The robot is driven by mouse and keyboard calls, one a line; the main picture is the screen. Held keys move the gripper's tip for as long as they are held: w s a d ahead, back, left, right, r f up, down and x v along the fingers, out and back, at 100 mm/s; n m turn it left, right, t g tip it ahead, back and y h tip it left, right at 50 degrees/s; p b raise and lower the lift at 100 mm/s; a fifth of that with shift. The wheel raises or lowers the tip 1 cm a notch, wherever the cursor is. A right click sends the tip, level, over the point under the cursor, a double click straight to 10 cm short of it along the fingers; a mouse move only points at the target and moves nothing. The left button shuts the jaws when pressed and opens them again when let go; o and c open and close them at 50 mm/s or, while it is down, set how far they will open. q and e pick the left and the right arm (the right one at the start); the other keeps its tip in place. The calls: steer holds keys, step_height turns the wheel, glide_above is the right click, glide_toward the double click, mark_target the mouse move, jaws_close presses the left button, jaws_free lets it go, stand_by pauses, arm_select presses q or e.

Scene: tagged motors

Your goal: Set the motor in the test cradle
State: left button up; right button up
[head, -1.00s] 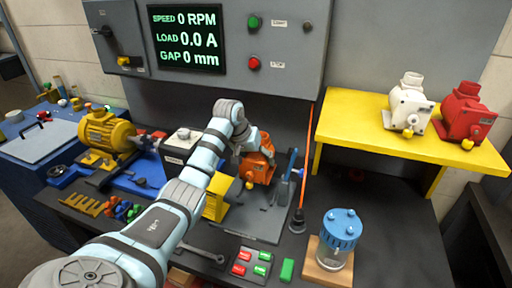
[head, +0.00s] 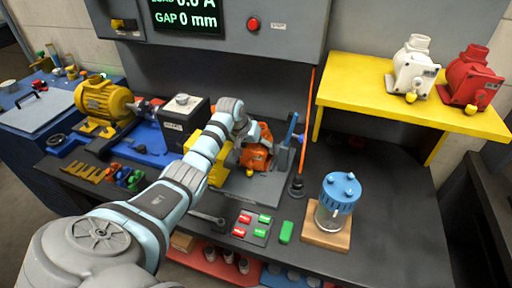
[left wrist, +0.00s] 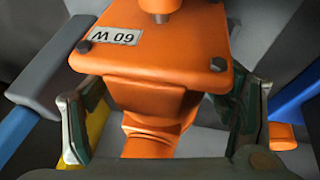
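The orange motor (head: 257,150), tagged 60 W, is at the test cradle, between a yellow block (head: 219,172) and a blue upright (head: 287,150) on a grey plate (head: 262,190). My left gripper (head: 243,143) reaches it from above. My forearm and wrist cover part of the cradle, so I cannot tell whether the motor is fully seated. My right gripper is out of view.
A white motor (head: 415,72) and a red motor (head: 470,80) stand on a yellow shelf (head: 365,95). A blue-topped unit (head: 340,193) stands on a wooden base. A yellow motor (head: 104,103) is at left. A thin orange rod (head: 305,125) rises beside the cradle.

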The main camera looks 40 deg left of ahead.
arm_select(q)
steer(key=shift+o, duration=0.5)
steer(key=shift+s+d+r, duration=0.1)
steer(key=shift+r, duration=0.1)
steer(key=shift+s+r, duration=0.15)
steer(key=shift+r, duration=0.2)
steer(key=p+v, duration=0.2)
steer(key=v, duration=0.9)
steer(key=shift+s, duration=0.1)
